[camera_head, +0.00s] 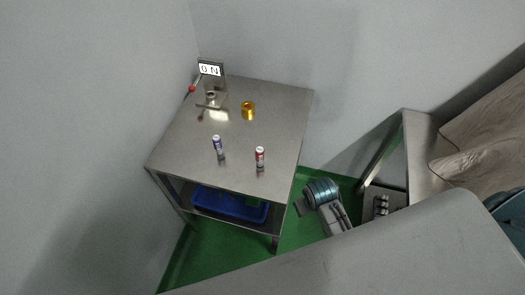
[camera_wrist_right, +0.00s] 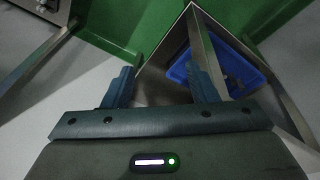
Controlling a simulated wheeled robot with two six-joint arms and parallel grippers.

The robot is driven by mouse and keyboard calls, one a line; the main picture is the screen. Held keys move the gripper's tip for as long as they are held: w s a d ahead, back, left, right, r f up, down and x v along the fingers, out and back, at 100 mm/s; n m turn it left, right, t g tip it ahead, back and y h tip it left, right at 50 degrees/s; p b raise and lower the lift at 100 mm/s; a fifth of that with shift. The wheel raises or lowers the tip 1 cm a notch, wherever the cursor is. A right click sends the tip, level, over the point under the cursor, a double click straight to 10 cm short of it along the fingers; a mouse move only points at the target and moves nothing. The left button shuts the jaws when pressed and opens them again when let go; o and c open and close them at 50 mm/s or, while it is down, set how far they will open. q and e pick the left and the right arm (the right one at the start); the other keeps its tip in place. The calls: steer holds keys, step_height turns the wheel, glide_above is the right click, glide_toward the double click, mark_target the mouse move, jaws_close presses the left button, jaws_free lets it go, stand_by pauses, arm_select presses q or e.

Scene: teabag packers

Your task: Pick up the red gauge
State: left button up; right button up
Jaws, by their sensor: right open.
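The red gauge (camera_head: 259,154) is a small red cylinder with a pale band. It stands upright near the front right part of the metal table (camera_head: 185,145) in the head view. My right gripper (camera_wrist_right: 160,70) is open and empty in the right wrist view, with a table corner and green floor beyond its fingers. In the head view my right arm is to the right of the table and lower in the picture, apart from the gauge. The gauge does not show clearly in the wrist view. My left gripper is not in view.
A blue-purple cylinder (camera_head: 217,144) stands left of the gauge. A gold ring-shaped part (camera_head: 248,110) and a stand with a lit display (camera_head: 210,69) are farther back. A blue bin (camera_head: 228,205) sits on the lower shelf. A grey counter stands at right.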

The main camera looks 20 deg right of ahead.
steer(key=w+a+r+p, duration=0.3)
steer(key=w+a+r, duration=0.2)
steer(key=w+r, duration=0.65)
step_height(320, 180, up, 5)
steer(key=n+g, duration=0.2)
glide_above(260, 149)
steer(key=shift+s+y, duration=0.15)
steer(key=shift+y, duration=0.25)
steer(key=shift+a+f+p, duration=0.15)
steer(key=shift+f+p, duration=0.15)
step_height(260, 149, down, 4)
steer(key=shift+f+p, duration=0.2)
steer(key=shift+p, duration=0.35)
steer(key=shift+f+p, duration=0.45)
steer(key=shift+f, duration=0.1)
step_height(260, 149, down, 3)
steer(key=shift+f+p, duration=0.15)
steer(key=shift+p, duration=0.6)
steer(key=shift+f, duration=0.6)
steer(key=c, duration=1.1)
